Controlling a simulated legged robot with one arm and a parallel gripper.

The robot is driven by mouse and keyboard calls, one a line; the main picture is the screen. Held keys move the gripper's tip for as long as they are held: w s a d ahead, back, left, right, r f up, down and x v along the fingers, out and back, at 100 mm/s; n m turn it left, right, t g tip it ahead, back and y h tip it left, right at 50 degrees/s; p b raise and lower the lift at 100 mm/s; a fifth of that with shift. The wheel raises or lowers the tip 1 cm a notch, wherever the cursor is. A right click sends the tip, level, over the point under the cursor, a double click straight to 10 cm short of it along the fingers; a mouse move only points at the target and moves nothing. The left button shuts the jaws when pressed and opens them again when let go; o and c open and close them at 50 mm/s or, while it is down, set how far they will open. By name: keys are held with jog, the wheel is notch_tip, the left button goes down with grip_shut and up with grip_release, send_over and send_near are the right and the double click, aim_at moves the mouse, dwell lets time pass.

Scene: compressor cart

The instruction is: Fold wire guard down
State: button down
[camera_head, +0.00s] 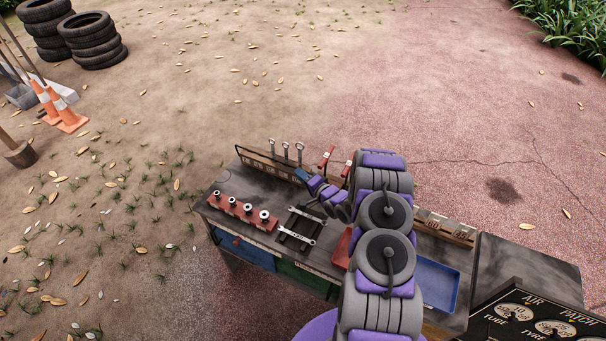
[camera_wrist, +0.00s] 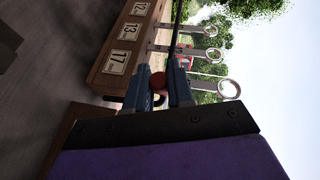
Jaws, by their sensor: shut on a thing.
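The wire guard (camera_head: 237,155) is a thin dark wire frame along the wooden rack at the back of the cart top. Its end stands raised at the rack's left end. In the wrist view a dark bar of it (camera_wrist: 175,32) runs down to my gripper. My gripper (camera_wrist: 160,88) is shut around a dark red round grip (camera_wrist: 158,82), which seems to belong to the guard. In the head view my gripper (camera_head: 302,174) is at the rack's front, right of its middle. My arm hides part of the rack and guard there.
Ring-ended wrenches (camera_head: 286,147) stand upright in the rack (camera_head: 262,163), with red-handled tools to their right. A red socket rail (camera_head: 240,209) and flat wrenches lie in front. A blue tray (camera_head: 437,283) and gauge panel (camera_head: 540,318) are at the right.

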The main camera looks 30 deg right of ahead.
jog(key=shift+s+a+f+n+t+p, duration=0.35)
jog(key=shift+s+a+f+n+t, duration=0.25)
jog(key=shift+n, duration=0.3)
jog(key=shift+s+a+f+n+t, duration=0.3)
jog(key=shift+f+n, duration=0.15)
jog(key=shift+n, duration=0.3)
jog(key=shift+s+a+f+n+t, duration=0.15)
jog(key=shift+a+f+n+t, duration=0.25)
jog(key=shift+n, duration=0.35)
jog(key=shift+d, duration=0.1)
jog(key=c, duration=1)
grip_release()
jog(key=shift+w+d, duration=0.1)
jog(key=shift+r, duration=0.1)
